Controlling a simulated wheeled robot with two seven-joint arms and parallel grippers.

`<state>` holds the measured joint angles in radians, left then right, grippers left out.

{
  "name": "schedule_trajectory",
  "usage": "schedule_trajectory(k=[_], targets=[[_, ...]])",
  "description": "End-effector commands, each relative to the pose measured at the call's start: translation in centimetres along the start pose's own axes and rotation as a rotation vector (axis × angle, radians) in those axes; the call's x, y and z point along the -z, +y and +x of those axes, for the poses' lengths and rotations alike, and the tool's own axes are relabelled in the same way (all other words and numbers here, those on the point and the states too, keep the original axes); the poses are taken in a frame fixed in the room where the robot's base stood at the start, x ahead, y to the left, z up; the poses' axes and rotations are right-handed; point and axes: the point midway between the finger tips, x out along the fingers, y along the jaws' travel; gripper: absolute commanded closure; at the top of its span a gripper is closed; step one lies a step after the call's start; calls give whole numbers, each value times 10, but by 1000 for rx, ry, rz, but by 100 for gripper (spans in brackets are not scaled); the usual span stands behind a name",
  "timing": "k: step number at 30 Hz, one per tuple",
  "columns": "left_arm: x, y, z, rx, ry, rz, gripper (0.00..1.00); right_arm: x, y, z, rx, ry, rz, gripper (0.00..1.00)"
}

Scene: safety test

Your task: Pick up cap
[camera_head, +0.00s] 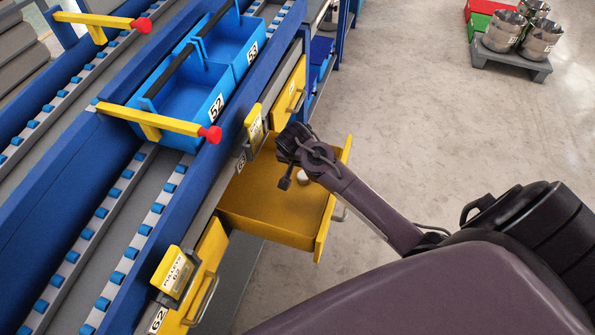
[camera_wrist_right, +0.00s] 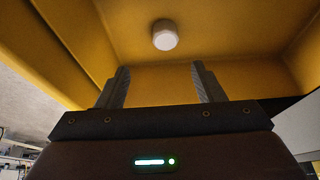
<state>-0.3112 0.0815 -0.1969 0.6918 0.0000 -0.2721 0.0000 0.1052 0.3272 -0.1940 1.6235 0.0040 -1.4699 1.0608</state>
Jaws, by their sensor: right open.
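The cap is a small round white piece (camera_wrist_right: 165,36) lying on the floor of the open yellow drawer (camera_head: 262,208). In the head view only a bit of the cap (camera_head: 303,177) shows beside my right arm. My right gripper (camera_head: 291,160) is over the drawer. In the right wrist view its two fingers (camera_wrist_right: 160,80) are wide apart with nothing between them, and the cap lies beyond the fingertips, roughly midway between them. My left gripper is not in view.
Blue bins (camera_head: 178,85) stand on the roller rack above the drawer. Yellow arms with red ends (camera_head: 165,123) stick out beside them. Other yellow drawers (camera_head: 208,270) flank the open one. A pallet with metal pots (camera_head: 503,35) stands far right; the floor between is clear.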

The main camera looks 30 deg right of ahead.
Motion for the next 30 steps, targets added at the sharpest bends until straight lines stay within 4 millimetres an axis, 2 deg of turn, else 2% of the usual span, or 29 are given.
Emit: schedule_trajectory(k=[1, 3, 8, 14, 21, 24, 30], targets=[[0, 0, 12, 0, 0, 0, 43, -4, 0, 11, 0, 1, 1, 38], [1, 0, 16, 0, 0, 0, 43, -6, 0, 16, -1, 1, 3, 38], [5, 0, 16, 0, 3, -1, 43, -6, 0, 27, -3, 0, 3, 38], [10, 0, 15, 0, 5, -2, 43, -6, 0, 49, -3, 0, 2, 38], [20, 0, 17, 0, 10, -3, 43, -7, 0, 84, -2, 2, 2, 38], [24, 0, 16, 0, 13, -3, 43, -7, 1, 91, -2, 2, 2, 38], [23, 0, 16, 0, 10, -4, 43, -7, 1, 92, -1, 2, 2, 38]])
